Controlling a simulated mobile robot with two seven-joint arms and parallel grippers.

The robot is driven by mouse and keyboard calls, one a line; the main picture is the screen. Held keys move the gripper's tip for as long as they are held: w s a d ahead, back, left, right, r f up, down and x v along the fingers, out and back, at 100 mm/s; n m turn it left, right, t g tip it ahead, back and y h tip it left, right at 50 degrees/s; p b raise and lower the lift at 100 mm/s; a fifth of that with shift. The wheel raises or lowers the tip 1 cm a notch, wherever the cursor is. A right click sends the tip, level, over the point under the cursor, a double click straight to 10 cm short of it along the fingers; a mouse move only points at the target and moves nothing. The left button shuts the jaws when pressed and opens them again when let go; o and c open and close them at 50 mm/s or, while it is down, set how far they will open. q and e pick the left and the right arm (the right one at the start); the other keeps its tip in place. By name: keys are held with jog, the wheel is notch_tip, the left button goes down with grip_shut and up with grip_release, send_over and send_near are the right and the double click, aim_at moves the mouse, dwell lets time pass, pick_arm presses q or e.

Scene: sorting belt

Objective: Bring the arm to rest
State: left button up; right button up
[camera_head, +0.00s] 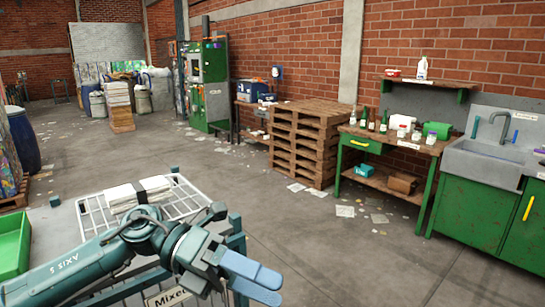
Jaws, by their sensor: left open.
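My left arm (110,245) comes in from the lower left, teal with "AXIS 5" printed on it. My left gripper (255,278) is at the bottom middle, with blue fingers pointing right and down, past the right edge of a wire rack. It is open, and I see nothing between the fingers. My right gripper is not in view.
A white wire rack (182,208) with a strapped paper bundle (138,193) lies below and behind my arm. A green crate (12,243) stands at left. A pallet stack (303,146), workbench (408,146) and sink (480,161) line the right wall. The middle floor is open, with scattered papers.

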pick_arm(q)
jog(key=w+d+f+n+t+h, duration=0.3)
jog(key=n+t+h, duration=0.4)
jog(key=n+t, duration=0.55)
jog(key=w+a+f+n+t+y, duration=0.2)
jog(key=a+f+n+t+y, duration=0.3)
jog(key=f+n, duration=0.45)
jog(key=w+a+f+n+t+y, duration=0.25)
jog(key=f+n+t+y, duration=0.35)
jog(key=n, duration=0.6)
jog(key=s+a+f+n+g+y, duration=0.4)
jog(key=s+f, duration=0.4)
jog(key=f, duration=0.2)
jog(key=s+a+f+n+g+y, duration=0.4)
jog(key=s+f, duration=0.4)
jog(key=f, duration=0.3)
jog(key=shift+s+a+n, duration=0.15)
jog(key=shift+a+n, duration=0.25)
jog(key=shift+a, duration=0.35)
